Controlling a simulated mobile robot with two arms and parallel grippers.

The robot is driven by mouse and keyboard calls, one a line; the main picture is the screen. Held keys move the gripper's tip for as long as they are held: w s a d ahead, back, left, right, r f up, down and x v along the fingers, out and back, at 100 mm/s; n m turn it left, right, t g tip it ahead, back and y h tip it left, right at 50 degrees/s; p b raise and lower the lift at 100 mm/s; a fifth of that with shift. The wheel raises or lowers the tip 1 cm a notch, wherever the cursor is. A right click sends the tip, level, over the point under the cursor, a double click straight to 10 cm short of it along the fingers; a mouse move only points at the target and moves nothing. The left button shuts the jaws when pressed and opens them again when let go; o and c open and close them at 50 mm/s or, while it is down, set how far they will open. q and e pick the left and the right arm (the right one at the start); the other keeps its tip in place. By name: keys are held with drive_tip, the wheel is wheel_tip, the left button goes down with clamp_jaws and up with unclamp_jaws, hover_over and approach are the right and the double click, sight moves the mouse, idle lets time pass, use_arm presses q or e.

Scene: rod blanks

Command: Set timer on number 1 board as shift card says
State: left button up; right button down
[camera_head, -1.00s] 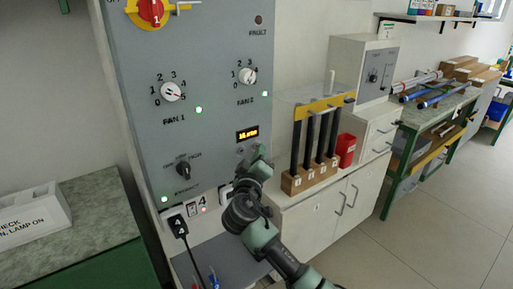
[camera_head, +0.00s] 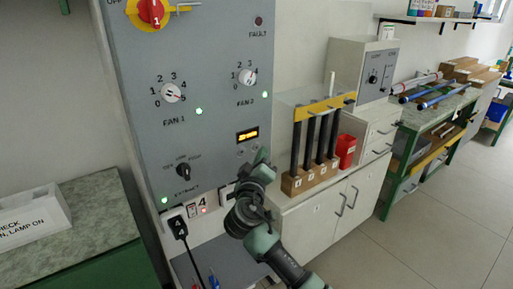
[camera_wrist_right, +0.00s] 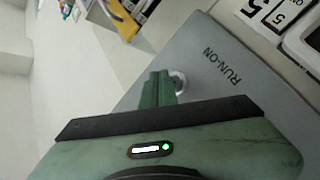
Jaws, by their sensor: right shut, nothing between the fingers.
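The grey control board (camera_head: 215,110) fills the centre-left of the head view. Its timer display (camera_head: 247,135) glows orange; I cannot read its digits. My right gripper (camera_head: 262,156) is at the board, just below and right of the display, partly hidden by its own wrist. In the right wrist view its green fingers (camera_wrist_right: 157,88) are shut and empty. They are beside a small round button (camera_wrist_right: 178,82) near the lettering RUN-ON; I cannot tell whether they touch it. My left gripper is not in view. I see no readable shift card.
Fan knobs (camera_head: 171,92) and an EXTRACT knob (camera_head: 183,170) are on the board. To the right, a rack of dark rods (camera_head: 321,140) and a red cup (camera_head: 345,151) stand on a cabinet. The floor at right is clear.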

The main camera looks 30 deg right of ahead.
drive_tip(key=shift+s, duration=0.1)
drive_tip(key=s, duration=0.3)
drive_tip(key=s+p, duration=0.1)
drive_tip(key=s, duration=0.1)
drive_tip(key=shift+d, duration=0.25)
idle(2.6)
drive_tip(key=s+p, duration=0.3)
drive_tip(key=p, duration=0.1)
drive_tip(key=shift+s+d+p, duration=0.15)
drive_tip(key=shift+s+p, duration=0.25)
drive_tip(key=shift+w, duration=0.1)
drive_tip(key=shift+w, duration=0.1)
